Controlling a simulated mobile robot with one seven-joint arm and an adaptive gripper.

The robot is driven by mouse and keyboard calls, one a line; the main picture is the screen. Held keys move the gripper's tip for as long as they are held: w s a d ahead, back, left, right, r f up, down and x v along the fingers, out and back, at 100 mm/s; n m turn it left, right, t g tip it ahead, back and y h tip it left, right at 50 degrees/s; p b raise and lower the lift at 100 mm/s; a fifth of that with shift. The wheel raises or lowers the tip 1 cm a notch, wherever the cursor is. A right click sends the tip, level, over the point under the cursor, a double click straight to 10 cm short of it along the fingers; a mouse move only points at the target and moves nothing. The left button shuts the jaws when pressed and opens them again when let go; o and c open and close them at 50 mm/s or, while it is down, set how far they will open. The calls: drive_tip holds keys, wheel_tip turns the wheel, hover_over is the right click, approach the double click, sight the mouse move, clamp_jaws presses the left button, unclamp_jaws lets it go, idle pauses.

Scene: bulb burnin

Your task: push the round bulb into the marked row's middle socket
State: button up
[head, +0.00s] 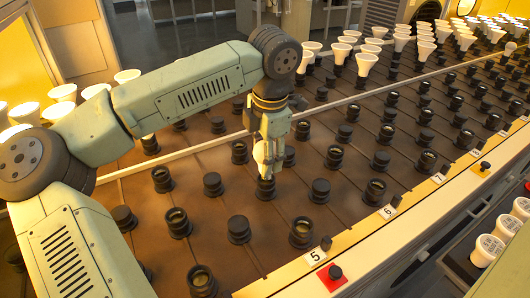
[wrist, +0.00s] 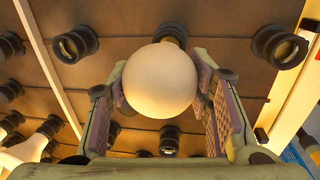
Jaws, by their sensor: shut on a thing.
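The round bulb (wrist: 160,82) is pale and globe-shaped, and fills the middle of the wrist view. My gripper (wrist: 160,98) is shut on it, with one padded finger on each side. In the head view my gripper (head: 270,145) points down and the bulb (head: 261,156) shows partly between its fingers. A black socket (head: 265,189) is directly below the bulb. A socket also shows partly behind the bulb in the wrist view (wrist: 171,31). The bulb's base is hidden, so I cannot tell whether it is in the socket.
A red plate with a black knob (head: 332,277) is on the front rail beside label 5 (head: 315,254). Several black sockets stand around my gripper, including one in front (head: 302,232). White reflector bulbs (head: 366,63) fill sockets behind the pale divider rail (head: 205,145).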

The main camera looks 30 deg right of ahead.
drive_tip(key=shift+f+b, duration=0.8)
drive_tip(key=shift+f, duration=0.25)
drive_tip(key=o, duration=1.2)
drive_tip(key=shift+r, duration=0.1)
drive_tip(key=r, duration=0.4)
drive_tip(key=s+r, duration=0.1)
drive_tip(key=r, duration=0.7)
drive_tip(key=shift+s, duration=0.3)
drive_tip(key=shift+f, duration=0.1)
